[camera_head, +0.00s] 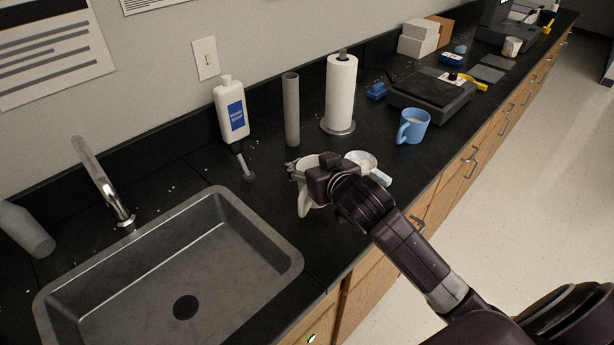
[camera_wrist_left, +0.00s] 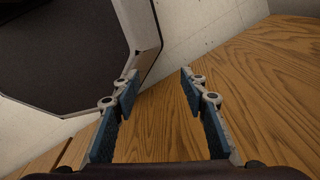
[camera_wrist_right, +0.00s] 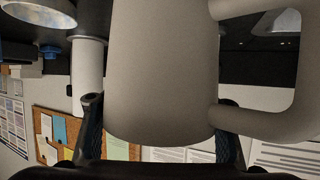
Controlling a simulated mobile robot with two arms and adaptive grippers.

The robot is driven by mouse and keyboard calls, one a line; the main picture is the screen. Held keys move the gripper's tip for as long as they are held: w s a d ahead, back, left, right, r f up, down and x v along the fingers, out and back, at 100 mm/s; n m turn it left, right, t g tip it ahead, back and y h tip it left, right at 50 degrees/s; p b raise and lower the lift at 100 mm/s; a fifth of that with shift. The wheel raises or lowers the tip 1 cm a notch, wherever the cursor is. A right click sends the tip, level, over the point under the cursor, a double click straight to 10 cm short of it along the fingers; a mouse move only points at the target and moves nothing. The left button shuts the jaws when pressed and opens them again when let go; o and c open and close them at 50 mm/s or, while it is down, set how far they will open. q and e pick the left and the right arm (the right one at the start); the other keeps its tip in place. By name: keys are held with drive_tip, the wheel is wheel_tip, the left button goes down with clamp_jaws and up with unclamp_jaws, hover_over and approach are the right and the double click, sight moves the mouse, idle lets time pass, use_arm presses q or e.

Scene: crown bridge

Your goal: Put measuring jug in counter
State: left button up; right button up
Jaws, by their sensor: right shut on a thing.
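The measuring jug (camera_head: 305,199) is pale grey-white and sits over the black counter (camera_head: 262,213), just right of the sink. My right gripper (camera_head: 308,167) is shut on it and hides much of it in the head view. In the right wrist view the jug (camera_wrist_right: 162,70) fills the middle between my fingers, with its handle at the right. I cannot tell whether its base touches the counter. My left gripper (camera_wrist_left: 158,88) is open and empty in front of wooden cabinet fronts; it does not show in the head view.
A metal sink (camera_head: 245,229) lies to the left. A blue mug (camera_head: 413,127), paper towel roll (camera_head: 341,92), grey cylinder (camera_head: 291,110) and white bottle (camera_head: 230,108) stand behind. A strip between sink and mug is partly bare.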

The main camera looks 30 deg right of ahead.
drive_tip(key=shift+f, duration=2.3)
drive_tip(key=shift+f, duration=0.1)
drive_tip(key=o, duration=1.9)
drive_tip(key=shift+s, duration=0.15)
drive_tip(key=v, duration=1.2)
